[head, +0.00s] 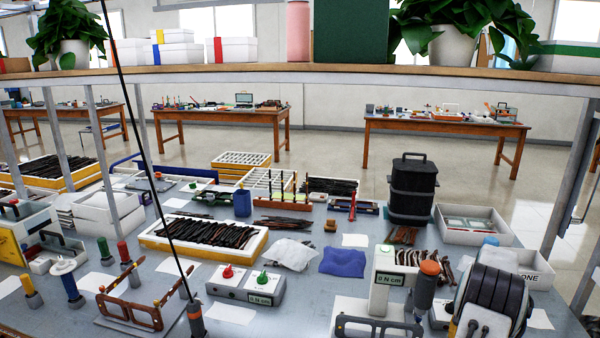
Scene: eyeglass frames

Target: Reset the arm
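I see neither my arm nor my gripper clearly in the head view. A brown eyeglass frame (130,314) stands with its temples up on a grey plate at the front left of the grey workbench (300,318). A dark eyeglass frame (378,328) is at the front edge below a white tester marked "N cm" (382,283). A rounded black device (490,298) stands at the front right; I cannot tell what it is.
A wooden shelf (300,75) with plants spans the top. A thin dark line runs down to a grey-and-orange tool (196,318). A tray of dark frame parts (205,232), a blue pouch (343,262) and a black stacked container (412,190) crowd the bench.

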